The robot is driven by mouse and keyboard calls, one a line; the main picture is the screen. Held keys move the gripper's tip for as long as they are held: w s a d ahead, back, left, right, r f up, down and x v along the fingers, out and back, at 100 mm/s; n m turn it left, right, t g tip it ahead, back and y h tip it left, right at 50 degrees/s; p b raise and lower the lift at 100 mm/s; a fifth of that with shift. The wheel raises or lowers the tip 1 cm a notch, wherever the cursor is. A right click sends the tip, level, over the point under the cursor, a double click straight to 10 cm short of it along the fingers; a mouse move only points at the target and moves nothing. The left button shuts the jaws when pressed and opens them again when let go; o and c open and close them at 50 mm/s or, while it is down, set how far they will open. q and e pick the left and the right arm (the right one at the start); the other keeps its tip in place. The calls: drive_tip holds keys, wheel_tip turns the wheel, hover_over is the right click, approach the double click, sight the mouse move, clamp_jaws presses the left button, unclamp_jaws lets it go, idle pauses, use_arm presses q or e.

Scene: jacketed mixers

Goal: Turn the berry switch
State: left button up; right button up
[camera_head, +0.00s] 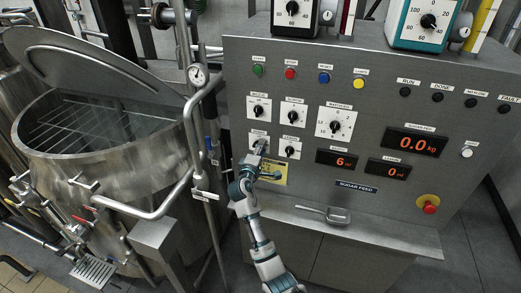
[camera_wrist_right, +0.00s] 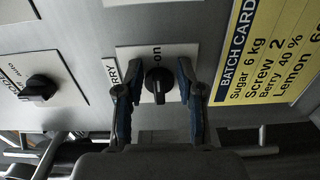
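The berry switch is a black knob (camera_wrist_right: 158,84) on a white plate (camera_wrist_right: 138,60) with a partly hidden label ending in "RRY" and an "on" mark. In the wrist view its handle lies roughly upright in the picture. My right gripper (camera_wrist_right: 156,84) is open, one blue-padded finger on each side of the knob, with visible gaps between fingers and knob. In the head view my right gripper (camera_head: 258,148) is at the lower-left switch plate (camera_head: 256,138) and partly hides it. My left gripper is not in view.
A yellow batch card (camera_wrist_right: 270,45) is close by, as is another black knob (camera_wrist_right: 40,88). In the head view a lemon-side switch (camera_head: 291,151) is just right. A steel scoop (camera_head: 325,214) lies on the ledge. A jacketed mixer (camera_head: 100,150) and pipes stand left.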

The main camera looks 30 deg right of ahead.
drive_tip(key=v, duration=1.2)
drive_tip(key=shift+w, duration=0.15)
drive_tip(key=shift+f, duration=0.15)
